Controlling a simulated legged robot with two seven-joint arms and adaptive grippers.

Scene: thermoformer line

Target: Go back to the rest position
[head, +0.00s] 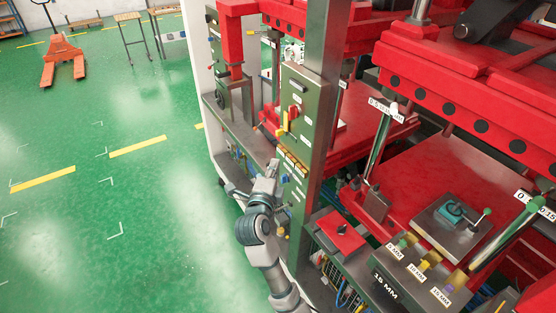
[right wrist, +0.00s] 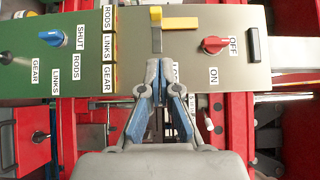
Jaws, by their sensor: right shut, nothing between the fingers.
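My right gripper (head: 272,168) is in the middle of the head view, in front of the lower part of a green control panel (head: 298,95). In the right wrist view its fingers (right wrist: 159,78) are shut and empty, pointing at the panel (right wrist: 190,75). A yellow handle (right wrist: 180,23) lies just beyond the fingertips there; I cannot tell whether they touch it. A red knob (right wrist: 215,45) marked OFF and ON is right of the fingers, and a blue knob (right wrist: 55,37) near the word SHUT is to the left. My left gripper is not in view.
A grey frame post (head: 335,100) stands right of the panel. The green floor (head: 110,200) at left is open; an orange pallet truck (head: 62,62) stands far off.

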